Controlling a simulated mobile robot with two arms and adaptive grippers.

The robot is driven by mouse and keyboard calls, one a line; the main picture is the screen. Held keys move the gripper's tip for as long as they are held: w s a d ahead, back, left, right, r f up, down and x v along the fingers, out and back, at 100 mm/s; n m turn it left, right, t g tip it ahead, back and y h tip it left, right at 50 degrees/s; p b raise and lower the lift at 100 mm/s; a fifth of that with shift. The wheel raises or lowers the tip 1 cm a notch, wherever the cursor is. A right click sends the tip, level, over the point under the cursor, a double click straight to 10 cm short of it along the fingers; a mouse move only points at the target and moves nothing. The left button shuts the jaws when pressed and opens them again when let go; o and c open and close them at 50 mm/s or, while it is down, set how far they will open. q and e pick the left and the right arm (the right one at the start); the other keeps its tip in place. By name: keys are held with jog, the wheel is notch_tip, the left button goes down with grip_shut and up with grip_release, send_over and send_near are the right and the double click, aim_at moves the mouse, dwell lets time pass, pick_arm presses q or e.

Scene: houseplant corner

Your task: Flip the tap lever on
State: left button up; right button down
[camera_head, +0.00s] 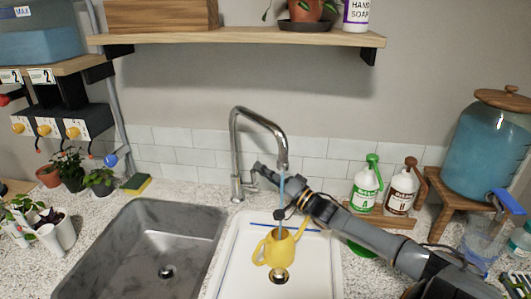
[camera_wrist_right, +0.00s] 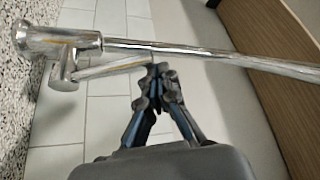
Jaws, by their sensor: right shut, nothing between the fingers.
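The chrome tap (camera_head: 236,150) stands behind the sinks, its spout arching over the white right-hand basin. A thin blue stream (camera_head: 281,190) runs from the spout down toward the yellow watering can (camera_head: 279,248) in that basin. My right gripper (camera_head: 258,168) is shut and empty, beside the tap's lower body. In the right wrist view, the tap lever (camera_wrist_right: 108,68) sticks out from the tap body, and the closed fingertips (camera_wrist_right: 158,72) are at its outer end, seeming to touch it. My left gripper is not in view.
A grey basin (camera_head: 140,255) lies to the left. A blue water jar (camera_head: 488,140) sits on a wooden stand. Small potted plants (camera_head: 100,180) stand at left.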

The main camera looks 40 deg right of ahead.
jog(key=shift+s+a+f+p, duration=0.55)
jog(key=shift+s+a+f, duration=0.1)
jog(key=shift+a, duration=0.15)
jog(key=shift+a+f, duration=0.1)
jog(key=shift+f, duration=0.2)
